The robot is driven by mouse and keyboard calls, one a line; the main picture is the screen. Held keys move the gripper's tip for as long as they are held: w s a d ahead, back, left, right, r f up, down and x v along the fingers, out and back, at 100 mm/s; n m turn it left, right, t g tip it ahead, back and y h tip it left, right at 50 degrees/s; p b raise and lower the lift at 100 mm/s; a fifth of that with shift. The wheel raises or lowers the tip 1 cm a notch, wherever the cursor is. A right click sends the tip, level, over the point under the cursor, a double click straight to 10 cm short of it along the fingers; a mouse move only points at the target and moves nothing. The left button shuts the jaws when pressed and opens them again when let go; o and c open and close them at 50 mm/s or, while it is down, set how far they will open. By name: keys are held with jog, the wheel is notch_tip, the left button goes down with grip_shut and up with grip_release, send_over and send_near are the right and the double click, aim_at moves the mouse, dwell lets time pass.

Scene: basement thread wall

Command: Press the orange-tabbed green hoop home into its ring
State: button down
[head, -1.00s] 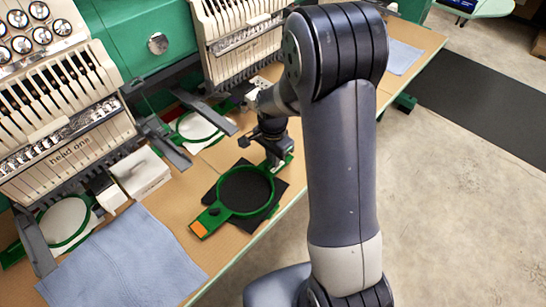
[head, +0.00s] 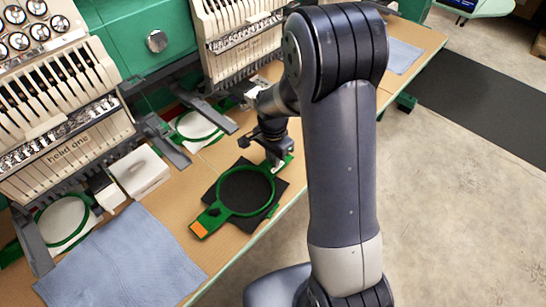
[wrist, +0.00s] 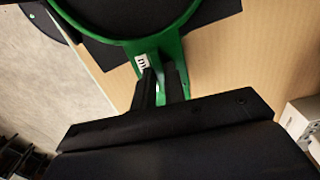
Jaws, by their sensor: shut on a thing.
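The green hoop (head: 222,208) lies over a black cloth square (head: 284,189) on the tan table, with its orange tab (head: 199,230) pointing to the lower left. Black cloth fills the hoop's opening. My gripper (head: 275,163) is at the opposite, upper right end. The ring under the cloth is hidden, and I cannot tell how deep the hoop sits.
Two embroidery heads stand behind; one reads "head one" (head: 84,142). Other green hoops with white cloth sit at the left (head: 63,222) and back (head: 197,124). The table's front edge is close to the hoop.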

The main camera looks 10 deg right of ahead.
dwell(0.3)
jog(key=c, duration=1.4)
grip_release()
notch_tip(320, 180, up, 11)
jog(key=shift+f+b, duration=0.1)
jog(key=shift+b, duration=0.2)
jog(key=shift+f, duration=0.1)
notch_tip(320, 180, down, 10)
jog(key=shift+f+p, duration=0.25)
jog(key=shift+p, duration=0.2)
jog(key=shift+r, duration=0.3)
jog(key=shift+f, duration=0.1)
